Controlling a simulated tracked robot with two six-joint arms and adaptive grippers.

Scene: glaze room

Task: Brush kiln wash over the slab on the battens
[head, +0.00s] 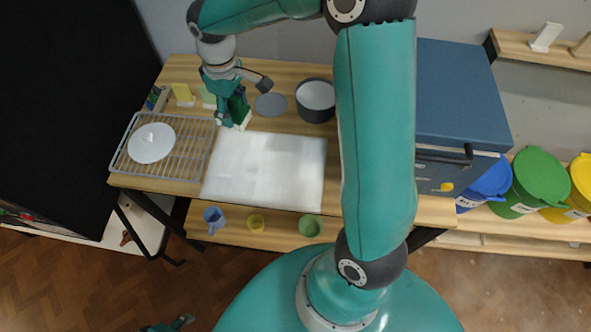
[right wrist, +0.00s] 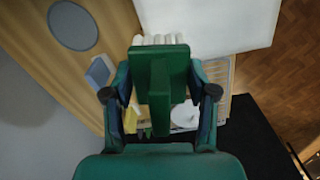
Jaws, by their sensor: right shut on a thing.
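The slab (head: 265,172) lies flat on the table as a white rectangle with slightly uneven, greyish patches. Any battens under it are hidden. My right gripper (head: 231,106) is shut on a green-handled brush (right wrist: 160,85). The brush's pale bristles (head: 243,121) are at the slab's far left corner; I cannot tell whether they touch it. The slab also shows in the right wrist view (right wrist: 215,22). A dark pot (head: 316,104) with whitish contents stands behind the slab. A small teal part at the bottom left, apparently my left gripper (head: 178,324), shows too little to read its jaws.
A grey disc (head: 271,105) lies beside the pot. A wire rack (head: 190,166) with a white round piece (head: 151,143) is at left. A yellow card (head: 182,92) stands behind it. Small cups (head: 310,227) sit on the lower shelf. A blue-topped box (head: 455,90) stands at right.

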